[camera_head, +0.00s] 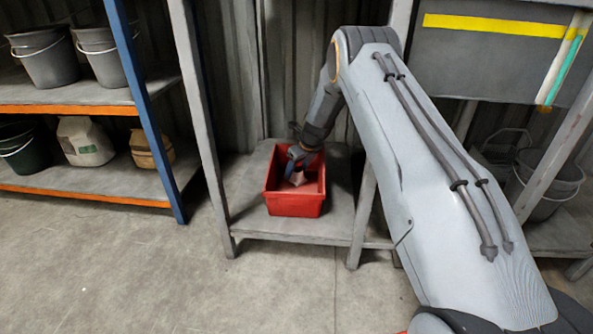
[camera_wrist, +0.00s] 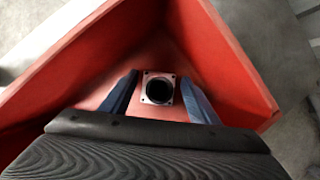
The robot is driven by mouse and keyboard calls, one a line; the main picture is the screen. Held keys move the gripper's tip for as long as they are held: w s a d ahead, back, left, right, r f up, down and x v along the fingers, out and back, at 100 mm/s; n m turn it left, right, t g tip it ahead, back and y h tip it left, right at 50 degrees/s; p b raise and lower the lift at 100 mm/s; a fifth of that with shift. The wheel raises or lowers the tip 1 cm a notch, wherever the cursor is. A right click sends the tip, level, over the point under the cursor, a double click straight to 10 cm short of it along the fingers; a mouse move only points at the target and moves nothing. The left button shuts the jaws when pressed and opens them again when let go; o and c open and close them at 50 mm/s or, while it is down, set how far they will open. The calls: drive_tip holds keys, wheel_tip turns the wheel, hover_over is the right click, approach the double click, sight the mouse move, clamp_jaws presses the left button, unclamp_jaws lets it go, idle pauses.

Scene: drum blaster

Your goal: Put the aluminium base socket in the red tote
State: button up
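The red tote (camera_head: 297,204) stands on a low grey shelf in the head view, and its red walls (camera_wrist: 215,50) fill much of the wrist view. The aluminium base socket (camera_wrist: 147,98), a square silvery flange with corner holes and a dark round opening, is inside the tote, seen from above. In the head view a small pale patch (camera_head: 297,179) shows inside the tote below my gripper. My gripper (camera_wrist: 160,82) reaches down into the tote. Its two blue fingers stand on either side of the socket, with narrow gaps visible. Whether the socket rests on the floor is hard to tell.
The low shelf (camera_head: 255,222) has bare board around the tote, with grey posts (camera_head: 205,120) at its sides. Another bucket (camera_head: 548,185) stands at right. The concrete floor in front is clear.

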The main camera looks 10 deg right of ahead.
drive_tip(key=p+v, duration=0.5)
drive_tip(key=v, duration=0.7)
drive_tip(key=shift+r, duration=0.15)
